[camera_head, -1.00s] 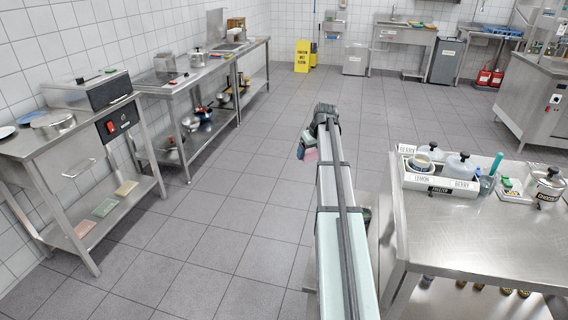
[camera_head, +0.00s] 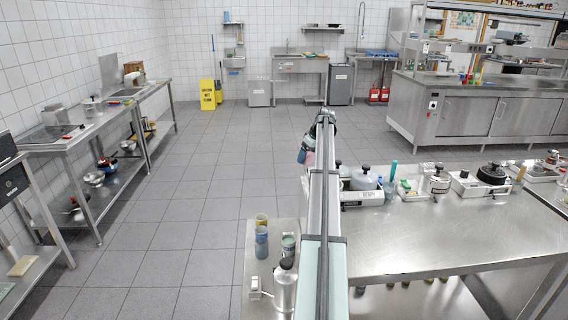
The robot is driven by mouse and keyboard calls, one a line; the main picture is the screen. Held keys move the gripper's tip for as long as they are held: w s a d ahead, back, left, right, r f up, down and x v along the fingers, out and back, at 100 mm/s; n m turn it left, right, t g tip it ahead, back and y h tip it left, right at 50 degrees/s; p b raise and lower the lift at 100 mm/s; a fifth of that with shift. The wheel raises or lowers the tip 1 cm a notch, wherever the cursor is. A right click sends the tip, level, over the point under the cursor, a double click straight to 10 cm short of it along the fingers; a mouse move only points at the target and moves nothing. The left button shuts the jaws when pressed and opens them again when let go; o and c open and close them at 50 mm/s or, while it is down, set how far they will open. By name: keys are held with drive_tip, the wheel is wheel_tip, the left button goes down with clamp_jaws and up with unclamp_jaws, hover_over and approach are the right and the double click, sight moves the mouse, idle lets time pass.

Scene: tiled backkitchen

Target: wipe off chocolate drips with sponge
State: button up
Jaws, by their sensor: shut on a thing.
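My gripper (camera_head: 307,147) hangs at the far end of my outstretched arm, mostly hidden behind it. No chocolate drips can be made out in this view.
The steel table (camera_head: 450,235) at right holds white trays with lidded pots (camera_head: 437,184). A low steel stand (camera_head: 257,290) with bottles and cans is below my arm. Steel counters (camera_head: 72,137) line the left wall; a yellow sign (camera_head: 207,95) stands behind. The middle floor is clear.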

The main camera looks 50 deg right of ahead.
drive_tip(key=s+d+r, duration=0.3)
drive_tip(key=s+d, duration=1.3)
drive_tip(key=d, duration=0.2)
drive_tip(key=shift+n, duration=0.3)
drive_tip(key=shift+w+d+f, duration=0.1)
drive_tip(key=shift+f, duration=1.65)
drive_tip(key=shift+w+f, duration=0.1)
drive_tip(key=shift+f, duration=1.65)
drive_tip(key=shift+s+a+f, duration=0.15)
drive_tip(key=shift+a+f, duration=0.05)
drive_tip(key=shift+f, duration=0.05)
drive_tip(key=shift+s+a+f, duration=0.15)
drive_tip(key=shift+s+a, duration=0.7)
drive_tip(key=shift+c, duration=0.4)
drive_tip(key=shift+s+a, duration=1.85)
drive_tip(key=shift+a, duration=0.05)
drive_tip(key=w+d, duration=0.2)
drive_tip(key=shift+w+d+r, duration=0.1)
drive_tip(key=shift+d+r, duration=0.1)
drive_tip(key=shift+d, duration=0.1)
drive_tip(key=shift+w+d+f, duration=0.15)
drive_tip(key=shift+w+d, duration=1.7)
drive_tip(key=shift+w, duration=0.05)
wheel_tip(320, 180, up, 2)
drive_tip(key=shift+s+a+r, duration=0.1)
drive_tip(key=shift+a+r, duration=0.05)
drive_tip(key=shift+r, duration=2.95)
